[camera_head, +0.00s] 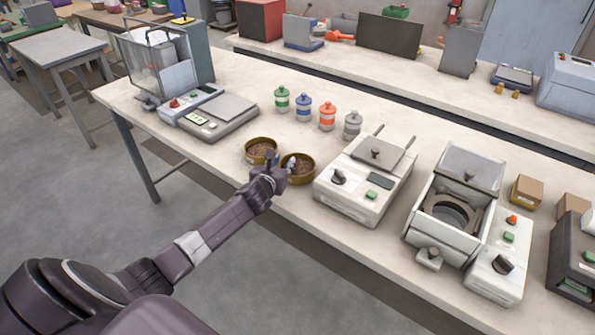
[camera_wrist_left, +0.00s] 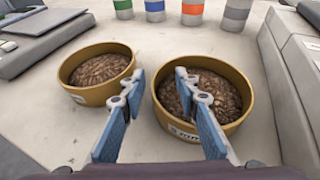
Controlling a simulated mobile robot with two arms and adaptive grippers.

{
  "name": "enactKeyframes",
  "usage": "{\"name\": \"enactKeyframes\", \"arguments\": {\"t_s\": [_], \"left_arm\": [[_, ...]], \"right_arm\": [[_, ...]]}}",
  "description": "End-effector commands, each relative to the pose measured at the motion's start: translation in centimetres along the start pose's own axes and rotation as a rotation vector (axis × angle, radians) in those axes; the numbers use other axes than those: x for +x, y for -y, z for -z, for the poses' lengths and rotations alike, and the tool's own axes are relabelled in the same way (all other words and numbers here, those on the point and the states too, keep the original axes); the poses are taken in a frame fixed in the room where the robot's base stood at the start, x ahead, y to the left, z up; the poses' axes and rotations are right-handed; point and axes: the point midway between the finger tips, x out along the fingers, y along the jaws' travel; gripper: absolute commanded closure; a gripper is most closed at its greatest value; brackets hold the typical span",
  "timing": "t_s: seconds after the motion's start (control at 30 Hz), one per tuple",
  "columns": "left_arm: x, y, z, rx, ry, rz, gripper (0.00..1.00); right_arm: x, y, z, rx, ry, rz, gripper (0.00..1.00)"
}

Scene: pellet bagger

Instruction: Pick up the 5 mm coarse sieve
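Two round, brass-coloured sieves filled with brown pellets stand side by side near the table's front edge. The left sieve (camera_head: 249,159) also shows in the left wrist view (camera_wrist_left: 92,96). The right sieve (camera_head: 307,180) also shows in the left wrist view (camera_wrist_left: 232,127). Contact cannot be told. My right gripper is not in view.
A flat scale (camera_head: 222,116) stands left of the sieves, and a white machine with a dark knob (camera_head: 350,200) stands close on their right. Several small jars with coloured bands, one of them orange (camera_head: 327,116), stand behind. Bare table lies between jars and sieves.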

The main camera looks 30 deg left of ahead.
Motion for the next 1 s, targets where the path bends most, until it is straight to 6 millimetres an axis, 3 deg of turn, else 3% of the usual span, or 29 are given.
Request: {"name": "enactKeyframes", "arguments": {"t_s": [0.13,0.4,0.83,1.0], "left_arm": [[-0.02,0.00,0.00,0.000,0.000,0.000,0.73],[-0.03,-0.02,0.02,0.000,0.000,-0.001,1.00],[-0.05,-0.02,-0.01,0.000,-0.001,0.000,1.00],[-0.31,-0.07,-0.91,0.002,0.002,-0.001,1.00]], "right_arm": [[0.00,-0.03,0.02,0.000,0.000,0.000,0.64],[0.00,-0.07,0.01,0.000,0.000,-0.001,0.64],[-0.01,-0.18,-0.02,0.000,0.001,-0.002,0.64],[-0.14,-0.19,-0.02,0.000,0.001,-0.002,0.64]]}}
